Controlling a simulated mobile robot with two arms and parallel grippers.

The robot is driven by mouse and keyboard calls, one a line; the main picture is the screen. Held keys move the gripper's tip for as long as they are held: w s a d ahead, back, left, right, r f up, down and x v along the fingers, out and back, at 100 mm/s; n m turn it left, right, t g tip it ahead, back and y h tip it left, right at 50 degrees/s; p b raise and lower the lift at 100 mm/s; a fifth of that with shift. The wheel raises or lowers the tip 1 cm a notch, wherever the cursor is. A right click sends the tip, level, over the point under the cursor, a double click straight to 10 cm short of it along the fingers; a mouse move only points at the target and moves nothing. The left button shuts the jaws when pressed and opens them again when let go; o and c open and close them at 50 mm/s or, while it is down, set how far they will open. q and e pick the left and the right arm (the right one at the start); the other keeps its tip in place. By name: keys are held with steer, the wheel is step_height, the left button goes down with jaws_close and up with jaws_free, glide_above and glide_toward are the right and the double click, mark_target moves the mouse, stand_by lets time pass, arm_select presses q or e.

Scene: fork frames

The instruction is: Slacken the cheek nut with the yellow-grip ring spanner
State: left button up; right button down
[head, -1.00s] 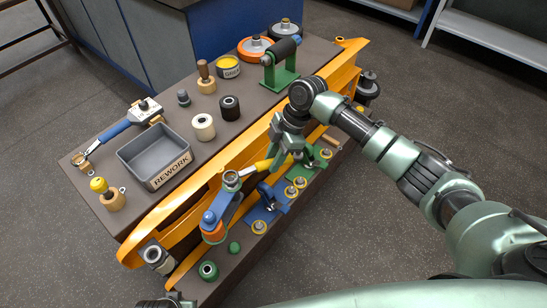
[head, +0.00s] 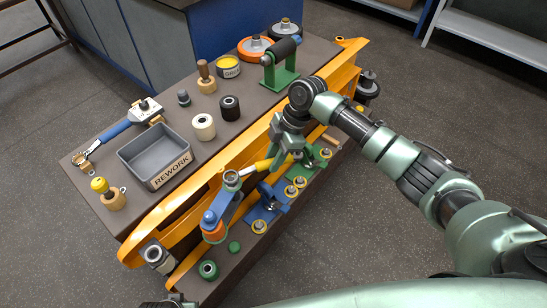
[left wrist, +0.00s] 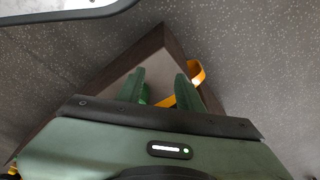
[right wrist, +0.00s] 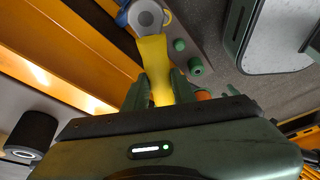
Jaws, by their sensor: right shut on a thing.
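The yellow-grip ring spanner (head: 262,165) is held by my right gripper (head: 280,152), which is shut on its yellow grip. The yellow grip also shows between the fingers in the right wrist view (right wrist: 157,72). The spanner's grey ring end lies over the top of the blue-and-grey lever part (head: 222,203), where the cheek nut (head: 231,178) appears to be. I cannot tell how fully the ring sits around the nut. My left gripper (left wrist: 160,90) is open and empty in the left wrist view, above a corner of the dark bench.
A grey REWORK tray (head: 140,160), a blue-handled tool (head: 115,131) and several rollers and knobs stand on the bench. An orange frame (head: 180,205) runs along it. Blue clamp (head: 266,200) and green clamp (head: 308,165) sit close beside the spanner. Grey floor surrounds the bench.

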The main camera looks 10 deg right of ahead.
arm_select(q)
steer(key=shift+s+f, duration=0.3)
steer(key=shift+f, duration=0.25)
steer(key=shift+f, duration=0.35)
steer(key=shift+p, duration=0.3)
steer(key=shift+s+a+f, duration=0.1)
steer(key=shift+s+f, duration=0.35)
steer(key=shift+f, duration=0.25)
steer(key=shift+w+f, duration=0.1)
steer(key=shift+f, duration=0.15)
